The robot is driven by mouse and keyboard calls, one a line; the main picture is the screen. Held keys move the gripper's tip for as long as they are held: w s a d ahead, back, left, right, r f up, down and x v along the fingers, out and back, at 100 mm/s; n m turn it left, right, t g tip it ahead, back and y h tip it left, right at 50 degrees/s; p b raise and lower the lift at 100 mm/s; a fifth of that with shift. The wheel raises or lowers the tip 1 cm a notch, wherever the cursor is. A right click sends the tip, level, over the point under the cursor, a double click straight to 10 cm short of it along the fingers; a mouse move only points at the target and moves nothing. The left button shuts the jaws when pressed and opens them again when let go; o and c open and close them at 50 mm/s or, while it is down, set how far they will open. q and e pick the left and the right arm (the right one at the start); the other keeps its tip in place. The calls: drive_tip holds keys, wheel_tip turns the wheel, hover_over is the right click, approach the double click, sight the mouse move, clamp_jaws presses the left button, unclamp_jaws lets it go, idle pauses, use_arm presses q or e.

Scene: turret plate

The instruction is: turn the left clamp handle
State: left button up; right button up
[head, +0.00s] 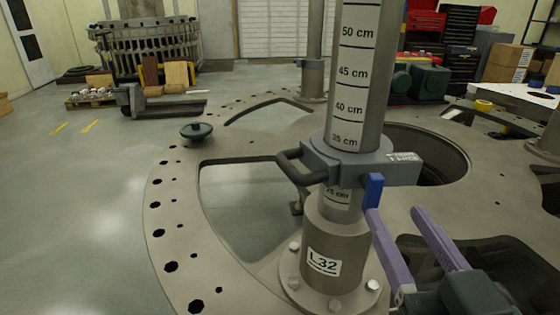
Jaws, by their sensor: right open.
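A grey clamp (340,160) sits around the upright post with the centimetre scale, near the 30 cm level. A short blue handle (374,190) points roughly upright on its near side. A dark grey loop grip (296,167) sticks out from the clamp's left side. My right gripper (396,212), with two purple fingers, comes from the lower right and is open and empty. Its left fingertip is just under the blue handle's lower end in the picture; I cannot tell if they touch. The handle is not between the fingers. My left gripper is not in view.
The post stands in a bolted base marked L32 (323,262) on a round grey plate (165,215) with holes and large cut-outs. A second post (314,35) with a clamp stands behind. A dark green knob-like object (196,130) is at the plate's left edge.

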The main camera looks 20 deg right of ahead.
sight(378, 185)
drive_tip(key=b+x, duration=0.1)
drive_tip(key=x, duration=0.7)
drive_tip(key=shift+w+d+b, duration=0.1)
drive_tip(key=shift+w+b, duration=0.2)
drive_tip(key=shift+b, duration=0.05)
clamp_jaws()
